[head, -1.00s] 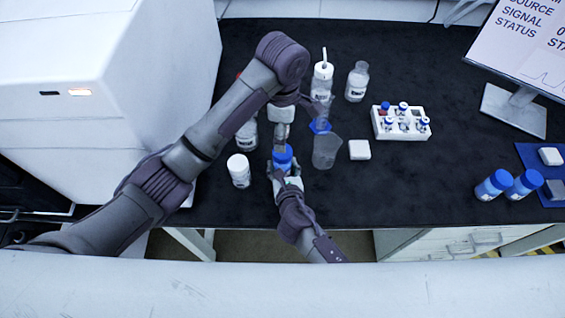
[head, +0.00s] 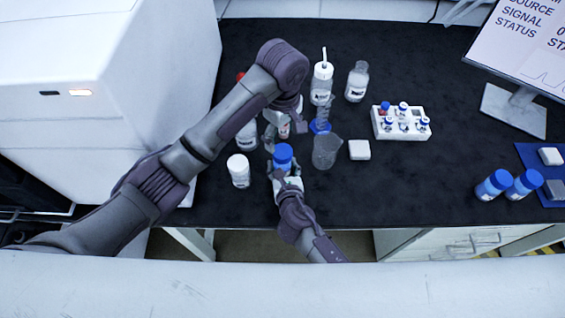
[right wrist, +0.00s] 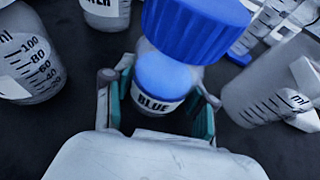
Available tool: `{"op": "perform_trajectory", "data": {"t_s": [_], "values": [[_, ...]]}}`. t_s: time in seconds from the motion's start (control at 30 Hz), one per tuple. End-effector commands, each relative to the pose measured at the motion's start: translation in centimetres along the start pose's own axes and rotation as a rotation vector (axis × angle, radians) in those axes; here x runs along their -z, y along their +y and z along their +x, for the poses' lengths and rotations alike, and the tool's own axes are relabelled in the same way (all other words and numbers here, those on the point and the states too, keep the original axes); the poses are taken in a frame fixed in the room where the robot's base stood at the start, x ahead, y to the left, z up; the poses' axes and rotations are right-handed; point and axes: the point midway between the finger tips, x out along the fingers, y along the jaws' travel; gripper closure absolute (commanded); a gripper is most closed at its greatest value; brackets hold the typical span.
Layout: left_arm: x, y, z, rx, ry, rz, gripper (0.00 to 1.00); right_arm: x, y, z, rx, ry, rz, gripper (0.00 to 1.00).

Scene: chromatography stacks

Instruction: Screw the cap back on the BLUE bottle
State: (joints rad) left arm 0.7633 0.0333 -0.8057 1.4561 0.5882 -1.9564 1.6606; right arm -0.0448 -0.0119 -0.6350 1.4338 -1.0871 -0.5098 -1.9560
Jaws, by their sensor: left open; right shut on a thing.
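The BLUE bottle (right wrist: 155,104) stands between the fingers of my right gripper in the right wrist view, with blue liquid and a "BLUE" label. My right gripper (right wrist: 158,120) is shut on its body; it also shows in the head view (head: 287,182). A ribbed blue cap (right wrist: 195,28) sits on the bottle's top; it shows in the head view too (head: 282,153). I cannot tell how tight it is. My left gripper (head: 282,133) is open and empty, just behind the cap in the head view and apart from it.
A wash bottle (head: 322,82), a clear bottle (head: 357,82) and a vial rack (head: 400,124) are farther back.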

Motion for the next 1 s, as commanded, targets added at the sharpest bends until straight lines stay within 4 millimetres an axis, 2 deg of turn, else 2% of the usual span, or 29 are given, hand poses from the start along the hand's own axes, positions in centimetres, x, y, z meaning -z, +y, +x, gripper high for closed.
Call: {"op": "perform_trajectory", "data": {"t_s": [0.2,0.4,0.53,0.8,0.87,1.0], "values": [[0.0,-0.1,3.6,0.003,-0.001,-0.001,0.27,0.1,0.0,0.0,0.0,0.001,0.0,1.0],[0.0,-0.1,5.9,0.002,-0.001,-0.002,0.27,0.1,0.0,0.0,0.0,0.001,0.0,1.0],[0.0,-0.1,6.5,0.001,0.0,-0.001,0.27,0.1,0.0,0.0,0.0,0.001,0.0,1.0],[0.0,-0.1,6.6,0.0,0.0,-0.001,0.27,0.1,0.0,0.0,0.0,0.001,0.0,1.0],[0.0,-0.1,6.6,0.0,0.0,-0.001,0.35,0.1,0.0,0.0,0.0,0.001,0.0,1.0],[0.0,0.0,6.6,0.0,0.0,-0.001,0.59,0.1,0.0,0.0,0.0,0.001,0.0,1.0]]}}
